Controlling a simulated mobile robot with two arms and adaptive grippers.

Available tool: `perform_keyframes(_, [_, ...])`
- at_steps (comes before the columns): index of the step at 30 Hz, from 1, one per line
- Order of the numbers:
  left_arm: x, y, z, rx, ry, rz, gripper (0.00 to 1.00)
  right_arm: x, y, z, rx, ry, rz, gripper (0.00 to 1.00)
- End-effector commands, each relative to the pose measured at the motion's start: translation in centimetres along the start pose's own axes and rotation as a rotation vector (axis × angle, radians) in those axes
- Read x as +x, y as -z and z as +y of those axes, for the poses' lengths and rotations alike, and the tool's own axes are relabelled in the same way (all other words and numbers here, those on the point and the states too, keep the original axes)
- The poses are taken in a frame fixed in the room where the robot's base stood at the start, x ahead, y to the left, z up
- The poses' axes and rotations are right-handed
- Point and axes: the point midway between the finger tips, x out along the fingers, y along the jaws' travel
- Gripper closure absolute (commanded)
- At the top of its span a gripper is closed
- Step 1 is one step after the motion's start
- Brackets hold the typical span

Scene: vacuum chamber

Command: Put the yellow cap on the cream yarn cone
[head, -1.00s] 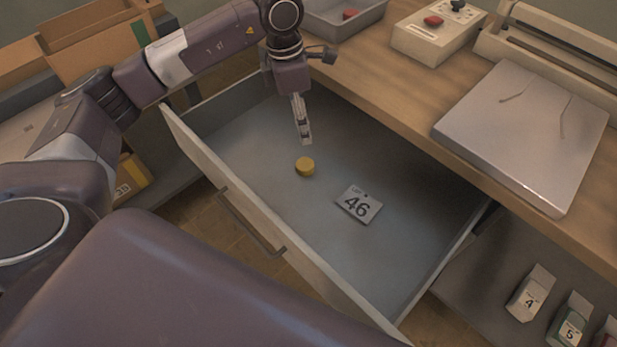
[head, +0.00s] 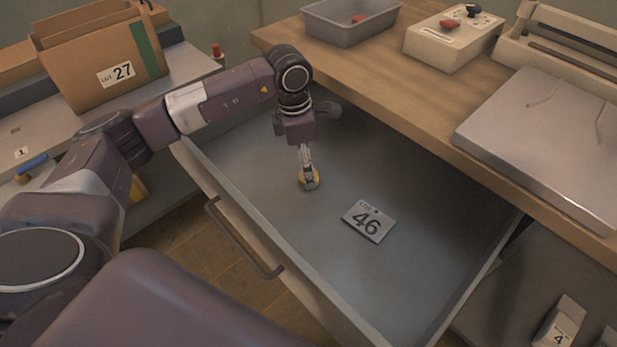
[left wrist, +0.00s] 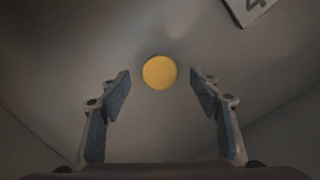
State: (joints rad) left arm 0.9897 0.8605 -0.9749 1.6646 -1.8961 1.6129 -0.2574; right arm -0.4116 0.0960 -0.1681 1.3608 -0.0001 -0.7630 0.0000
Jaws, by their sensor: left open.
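The yellow cap (head: 303,183) lies on the floor of the open grey drawer (head: 270,215), and my left gripper partly covers it in the head view. In the left wrist view the cap (left wrist: 159,72) shows as a round yellow disc, centred between the fingers and a little beyond their tips. My left gripper (head: 309,178) points down into the drawer just above the cap. Its two fingers stand apart with nothing between them, as the left wrist view (left wrist: 160,90) shows. The cream yarn cone is not in view. My right gripper is not in view.
A label plate marked 46 (head: 367,222) lies in the drawer beside the cap. The drawer's front wall with its handle (head: 243,240) and the wooden worktop (head: 390,95) bound the space. A grey tray (head: 350,28), control box (head: 453,40) and metal plate (head: 550,130) stand on top.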

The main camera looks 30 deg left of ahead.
Motion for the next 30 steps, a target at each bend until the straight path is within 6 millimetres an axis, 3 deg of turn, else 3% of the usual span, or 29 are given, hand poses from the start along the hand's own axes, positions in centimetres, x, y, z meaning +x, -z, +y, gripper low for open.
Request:
perform_keyframes(4, [2.2,0.1,0.0,0.000,0.001,0.001,0.43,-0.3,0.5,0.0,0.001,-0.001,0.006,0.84])
perform_keyframes(11, [2.4,0.0,0.0,0.000,0.000,-0.001,0.43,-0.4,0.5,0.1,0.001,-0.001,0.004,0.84])
perform_keyframes(20, [2.4,0.0,0.0,0.000,0.000,-0.001,0.75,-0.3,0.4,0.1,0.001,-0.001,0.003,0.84])
perform_keyframes(30, [1.9,-0.1,0.1,0.000,-0.002,-0.001,0.76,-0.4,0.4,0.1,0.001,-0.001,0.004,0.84])
